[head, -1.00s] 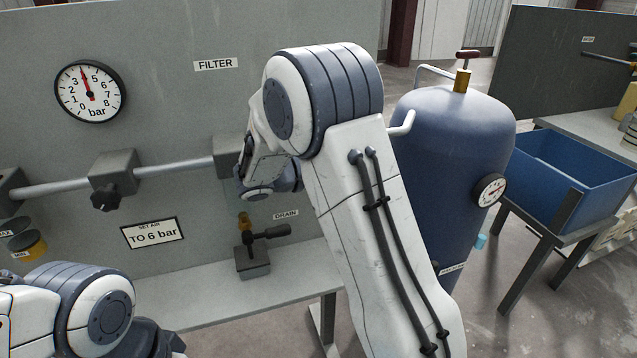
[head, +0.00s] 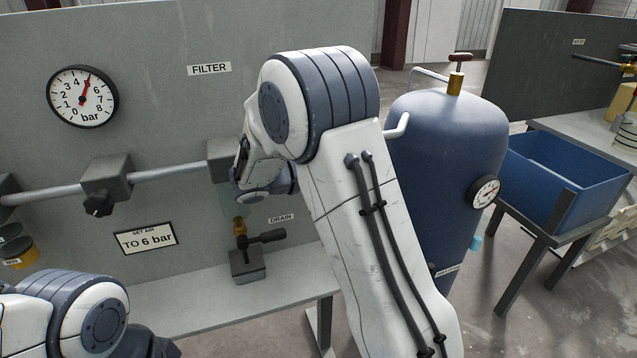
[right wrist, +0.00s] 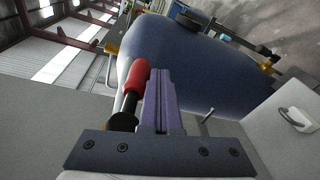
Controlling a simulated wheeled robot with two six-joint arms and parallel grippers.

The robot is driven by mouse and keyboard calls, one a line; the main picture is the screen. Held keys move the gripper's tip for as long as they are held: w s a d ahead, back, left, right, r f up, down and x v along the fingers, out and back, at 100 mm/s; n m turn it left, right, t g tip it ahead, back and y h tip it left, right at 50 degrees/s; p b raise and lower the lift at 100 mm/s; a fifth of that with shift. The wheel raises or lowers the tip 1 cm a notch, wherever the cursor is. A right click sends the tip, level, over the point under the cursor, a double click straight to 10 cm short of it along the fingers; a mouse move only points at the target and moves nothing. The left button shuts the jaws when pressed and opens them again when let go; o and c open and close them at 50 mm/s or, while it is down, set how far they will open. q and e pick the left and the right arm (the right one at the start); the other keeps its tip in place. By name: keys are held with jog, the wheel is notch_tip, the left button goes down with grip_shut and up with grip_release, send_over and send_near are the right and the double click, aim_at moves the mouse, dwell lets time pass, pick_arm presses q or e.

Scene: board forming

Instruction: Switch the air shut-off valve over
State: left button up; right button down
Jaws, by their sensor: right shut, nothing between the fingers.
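In the right wrist view, a lever with a red grip (right wrist: 136,76) on a metal shaft stands right beside my right gripper (right wrist: 160,78). I take it for the air shut-off valve's handle. The purple fingers are shut together with nothing between them. They lie along the right side of the red grip; I cannot tell whether they touch it. In the head view my right arm hides this lever. The round pressure gauge (head: 72,97) on the panel has its red needle at about 5 bar. My left gripper is out of view; only part of its arm shows at lower left.
A grey pipe (head: 50,195) crosses the panel, with a black knob (head: 98,203) on its block. The drain valve (head: 246,262) stands on the bench below the filter label (head: 209,69). A blue tank (head: 445,150) and a blue bin (head: 570,180) are at right.

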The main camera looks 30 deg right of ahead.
jog(key=a+f+b, duration=0.5)
jog(key=a+f, duration=0.1)
jog(key=a, duration=0.4)
jog(key=s+d+m+g+y+p, duration=0.3)
jog(key=s+m+y+p, duration=0.6)
jog(key=s+m+y, duration=0.85)
jog(key=w+d+r+m+t+p, duration=0.35)
jog(key=w+r+m+t, duration=0.2)
jog(key=m, duration=0.55)
jog(key=w+d+r+m+t+p, duration=0.4)
jog(key=r+m, duration=0.3)
jog(key=m, duration=0.5)
jog(key=w+f+t+b, duration=0.1)
jog(key=w+f+b, duration=0.35)
jog(key=f, duration=0.35)
jog(key=shift+h, duration=0.45)
jog(key=shift+w+d+r+p, duration=0.2)
jog(key=shift+w+r+p, duration=0.15)
jog(key=shift+r+p, duration=0.3)
jog(key=shift+w+d+r+p, duration=0.2)
jog(key=shift+w+r+p, duration=0.1)
jog(key=shift+r+p, duration=0.25)
jog(key=shift+w+d+r+p, duration=0.2)
jog(key=shift+w+r+p, duration=0.15)
jog(key=shift+r+p, duration=0.3)
